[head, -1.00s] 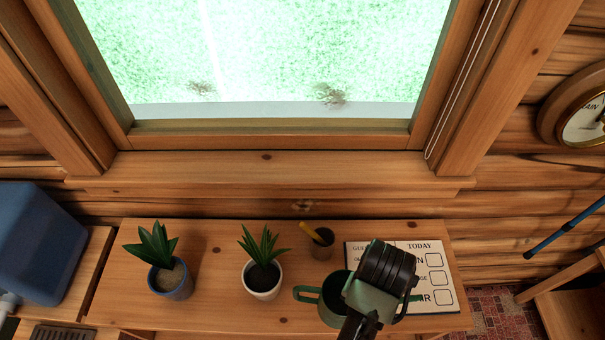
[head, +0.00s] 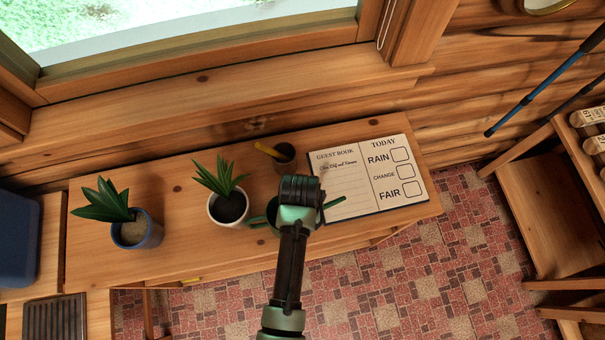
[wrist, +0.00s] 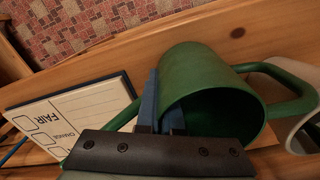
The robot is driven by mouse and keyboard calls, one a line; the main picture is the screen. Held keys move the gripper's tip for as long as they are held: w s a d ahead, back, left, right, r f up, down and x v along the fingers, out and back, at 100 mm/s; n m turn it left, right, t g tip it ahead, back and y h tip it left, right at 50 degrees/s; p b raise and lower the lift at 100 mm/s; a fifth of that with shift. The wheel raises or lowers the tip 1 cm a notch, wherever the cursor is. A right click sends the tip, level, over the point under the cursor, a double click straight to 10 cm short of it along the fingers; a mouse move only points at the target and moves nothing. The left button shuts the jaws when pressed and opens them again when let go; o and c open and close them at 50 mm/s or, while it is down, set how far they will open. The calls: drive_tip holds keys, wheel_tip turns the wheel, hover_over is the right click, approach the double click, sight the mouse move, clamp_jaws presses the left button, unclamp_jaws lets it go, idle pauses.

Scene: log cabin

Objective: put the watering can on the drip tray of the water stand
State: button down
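The green watering can (head: 257,220) is at the front of the wooden bench, mostly hidden behind my gripper (head: 298,212) in the head view. In the wrist view the can (wrist: 205,70) shows its open mouth, a handle at right and part of its spout at left. My gripper's blue fingers (wrist: 161,105) are close together, one on each side of the can's wall, which appears pinched between them. I cannot tell whether the can touches the bench. The dark slatted drip tray (head: 55,318) is at lower left, below the blue water container (head: 18,235).
A blue plant pot (head: 137,232), a white plant pot (head: 228,208) and a dark small pot (head: 285,156) stand on the bench (head: 185,265). The guest book board (head: 368,178) lies right of the can. A wooden shelf (head: 550,215) stands at far right.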

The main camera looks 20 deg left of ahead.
drive_tip(key=shift+f, duration=0.15)
drive_tip(key=c, duration=1.1)
unclamp_jaws()
